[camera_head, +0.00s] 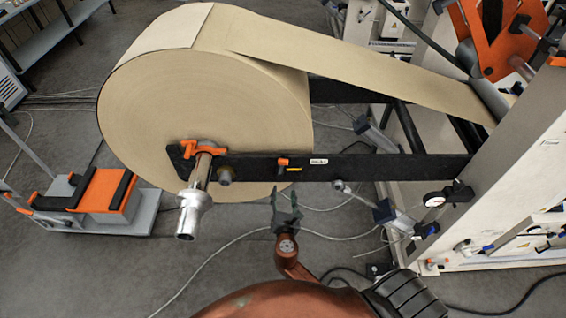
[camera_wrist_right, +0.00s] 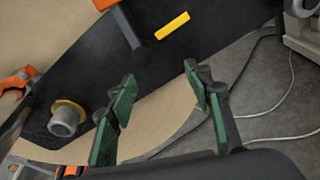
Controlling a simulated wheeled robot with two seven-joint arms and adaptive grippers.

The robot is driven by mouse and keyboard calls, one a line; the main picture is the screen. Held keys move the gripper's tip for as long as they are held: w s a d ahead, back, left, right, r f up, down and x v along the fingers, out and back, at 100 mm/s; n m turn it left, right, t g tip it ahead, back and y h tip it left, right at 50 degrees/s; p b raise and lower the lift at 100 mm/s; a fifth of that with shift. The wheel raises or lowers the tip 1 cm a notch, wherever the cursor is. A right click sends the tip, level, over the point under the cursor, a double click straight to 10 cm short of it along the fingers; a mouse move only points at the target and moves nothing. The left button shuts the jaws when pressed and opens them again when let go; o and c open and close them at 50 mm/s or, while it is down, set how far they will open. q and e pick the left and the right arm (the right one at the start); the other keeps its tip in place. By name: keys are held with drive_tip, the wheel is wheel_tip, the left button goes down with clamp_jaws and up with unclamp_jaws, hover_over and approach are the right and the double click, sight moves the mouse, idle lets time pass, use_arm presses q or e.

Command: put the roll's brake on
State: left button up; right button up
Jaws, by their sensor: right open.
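The large kraft roll (camera_head: 200,120) hangs on a shaft (camera_head: 195,200) beside a black arm (camera_head: 390,167). A small orange handle (camera_head: 282,162) sits on the black arm, near a white label (camera_head: 319,161) too small to read and a yellow strip (camera_head: 294,169). I take this handle to be the brake. In the wrist view the orange part is cut off at the top edge, above a dark bar (camera_wrist_right: 128,25); the yellow strip (camera_wrist_right: 172,26) lies beside it. My right gripper (camera_head: 285,196) is open and empty just below the black arm, its green-padded fingers (camera_wrist_right: 160,92) apart. My left gripper is not in view.
An orange clamp (camera_head: 204,148) sits at the shaft, with a round stub (camera_head: 225,175) beside it. The paper web (camera_head: 370,70) runs to the machine frame (camera_head: 510,170) at right. An orange-topped cart (camera_head: 105,190) stands at left. Cables cross the grey floor.

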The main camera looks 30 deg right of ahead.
drive_tip(key=n+t+h, duration=0.2)
approach(283, 164)
drive_tip(key=x, duration=0.2)
drive_tip(key=p+x, duration=0.1)
drive_tip(key=x, duration=0.6)
drive_tip(key=shift+r, duration=0.15)
drive_tip(key=shift+w+d, duration=0.15)
drive_tip(key=shift+w, duration=0.1)
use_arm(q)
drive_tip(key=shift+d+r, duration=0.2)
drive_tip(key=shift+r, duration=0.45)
use_arm(e)
drive_tip(key=shift+y, duration=0.3)
clamp_jaws()
